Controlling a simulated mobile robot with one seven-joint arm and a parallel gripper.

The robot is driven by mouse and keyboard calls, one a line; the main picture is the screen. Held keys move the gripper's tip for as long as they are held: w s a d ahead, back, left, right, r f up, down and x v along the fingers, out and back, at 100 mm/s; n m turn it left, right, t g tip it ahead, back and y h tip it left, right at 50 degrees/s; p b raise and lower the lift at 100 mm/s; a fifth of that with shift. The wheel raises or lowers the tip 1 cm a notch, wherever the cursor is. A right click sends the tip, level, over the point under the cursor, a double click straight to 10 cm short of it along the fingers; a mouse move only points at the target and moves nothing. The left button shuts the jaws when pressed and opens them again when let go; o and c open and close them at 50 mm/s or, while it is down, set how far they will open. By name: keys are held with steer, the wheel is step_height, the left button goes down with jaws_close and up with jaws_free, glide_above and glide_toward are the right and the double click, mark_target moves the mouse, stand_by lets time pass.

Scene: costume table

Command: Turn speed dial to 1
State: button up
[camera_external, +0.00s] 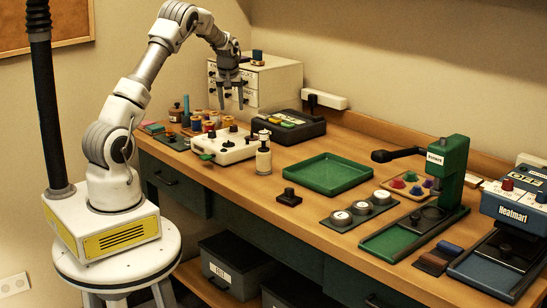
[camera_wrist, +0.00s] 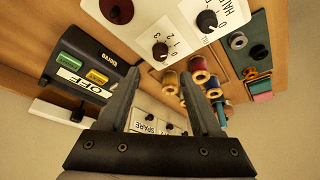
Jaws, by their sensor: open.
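A white control box (camera_external: 240,153) sits on the table near its left end. In the wrist view its panel shows a black dial (camera_wrist: 160,50) with numerals around it, including 0, 2 and 3. I cannot tell for sure where its pointer stands. A second black dial (camera_wrist: 207,20), beside the letters HALF, and a red knob (camera_wrist: 117,11) are close by. No speed label is readable. My gripper (camera_external: 230,105) is open and empty, above and apart from the box. Its two spread fingers also show in the wrist view (camera_wrist: 158,78).
Thread spools (camera_wrist: 198,72) stand behind the box. A black device with coloured buttons (camera_external: 287,126) is to its right, and a pale bottle (camera_external: 263,158) stands at its front right. White drawers (camera_external: 275,80) are at the back. A green tray (camera_external: 328,175) lies farther right.

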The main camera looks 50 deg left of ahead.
steer(key=v, duration=0.8)
steer(key=shift+r, duration=0.35)
steer(key=shift+s, duration=0.1)
steer(key=s+d+r+m+t+h, duration=0.1)
steer(key=s+d+r+m, duration=0.1)
steer(key=s+d+r, duration=0.45)
steer(key=s+d+r+m+t+h, duration=0.1)
steer(key=s+d+r+m, duration=0.15)
steer(key=s+d, duration=0.65)
steer(key=s+d+f+m, duration=0.1)
steer(key=s+d+m, duration=0.1)
steer(key=s+d, duration=0.3)
steer(key=s+d+f+m+h, duration=0.1)
steer(key=s+d, duration=0.5)
steer(key=s, duration=0.6)
steer(key=shift+f+m, duration=0.65)
steer(key=shift+m, duration=0.1)
